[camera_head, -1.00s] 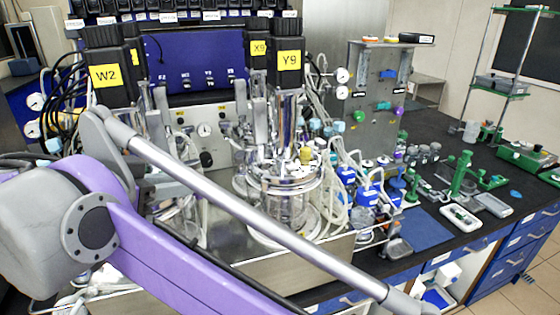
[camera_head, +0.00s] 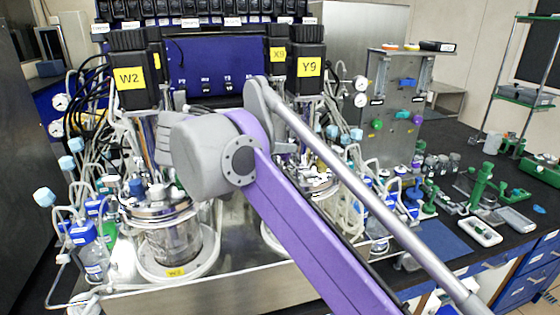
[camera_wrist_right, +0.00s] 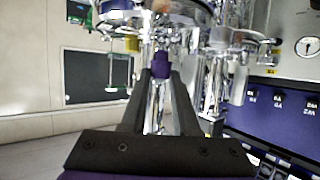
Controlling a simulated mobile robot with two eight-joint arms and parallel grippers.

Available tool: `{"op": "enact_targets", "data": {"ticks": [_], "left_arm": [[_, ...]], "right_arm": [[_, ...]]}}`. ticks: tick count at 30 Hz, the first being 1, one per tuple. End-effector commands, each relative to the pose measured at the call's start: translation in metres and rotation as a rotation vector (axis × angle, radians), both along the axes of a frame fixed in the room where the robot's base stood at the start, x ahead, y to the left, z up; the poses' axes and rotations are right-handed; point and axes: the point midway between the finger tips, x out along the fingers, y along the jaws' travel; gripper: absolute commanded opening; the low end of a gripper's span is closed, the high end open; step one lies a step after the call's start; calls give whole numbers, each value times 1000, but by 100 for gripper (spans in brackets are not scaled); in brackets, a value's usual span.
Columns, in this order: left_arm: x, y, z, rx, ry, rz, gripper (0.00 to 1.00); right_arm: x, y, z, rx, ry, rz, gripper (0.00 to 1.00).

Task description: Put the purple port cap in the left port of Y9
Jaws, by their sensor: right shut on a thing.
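In the right wrist view, my right gripper (camera_wrist_right: 160,76) is shut on the purple port cap (camera_wrist_right: 160,62), held between its dark fingertips. Metal vessel fittings (camera_wrist_right: 172,10) lie beyond the cap; I cannot tell the gap or which port is nearest. In the head view, my purple and grey right arm crosses the middle and hides the fingertips and cap. The black Y9 motor (camera_head: 306,88) with its yellow label stands behind the arm. The steel headplate of the vessel below it (camera_head: 322,180) shows partly; its left port cannot be made out. My left gripper is in neither current view.
The W2 glass vessel (camera_head: 168,240) stands at left, with tubes and blue-capped bottles (camera_head: 92,255) beside it. A grey panel with coloured knobs (camera_head: 392,100) stands right of Y9. Green tools (camera_head: 482,185) and trays lie on the dark bench at right.

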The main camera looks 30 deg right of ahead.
Motion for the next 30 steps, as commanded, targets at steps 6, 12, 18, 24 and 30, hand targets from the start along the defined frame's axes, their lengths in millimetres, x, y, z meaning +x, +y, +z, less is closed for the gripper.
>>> {"op": "enact_targets", "data": {"ticks": [6, 12, 18, 24, 30], "left_arm": [[-1, 0, -7, 0, 3, 0, 50], [-2, 0, -8, 0, 3, 0, 50], [-2, 0, -8, 0, 3, 0, 50], [-1, 0, -8, 0, 3, 0, 50], [-1, 0, -8, 0, 3, 0, 50]], "right_arm": [[0, 0, -25, 0, 1, 0, 0], [0, 0, -35, 0, 0, 0, 0], [0, 0, -36, 0, 0, 0, 0], [0, 0, -36, 0, 0, 0, 59], [0, 0, -36, 0, 0, 0, 59]]}}
